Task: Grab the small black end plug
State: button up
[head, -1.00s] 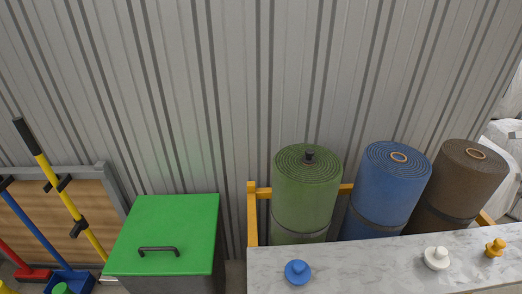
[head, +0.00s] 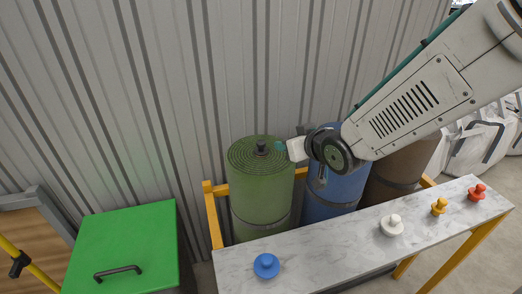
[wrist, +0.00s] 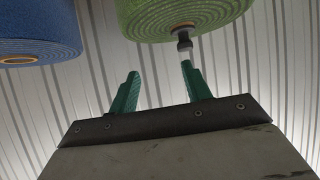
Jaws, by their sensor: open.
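The small black end plug (head: 261,147) sits in the centre of the top of the green turf roll (head: 262,195). In the wrist view the plug (wrist: 184,40) shows beyond the tip of the right-hand finger, off to the right of the gap between the fingers. My gripper (head: 283,149) is just right of the plug in the head view, near the roll's top edge. In the wrist view my gripper (wrist: 160,71) has its two green fingers apart with nothing between them. The plug is clear of the fingers.
A blue roll (head: 330,197) and a brown roll (head: 399,172) stand to the right, partly behind my arm. A green-lidded bin (head: 125,240) stands left, and a corrugated wall is behind.

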aim_at(263, 143)
jog(key=shift+n+y, duration=0.4)
jog(key=shift+y, duration=0.5)
jog(key=a, duration=0.2)
jog(key=a+f, duration=0.1)
jog(key=a, duration=0.1)
jog(key=shift+w, duration=0.4)
jog(key=shift+t, duration=0.3)
jog(key=x, duration=0.7)
jog(key=shift+a+f, duration=0.2)
jog(key=shift+f, duration=0.2)
grip_shut()
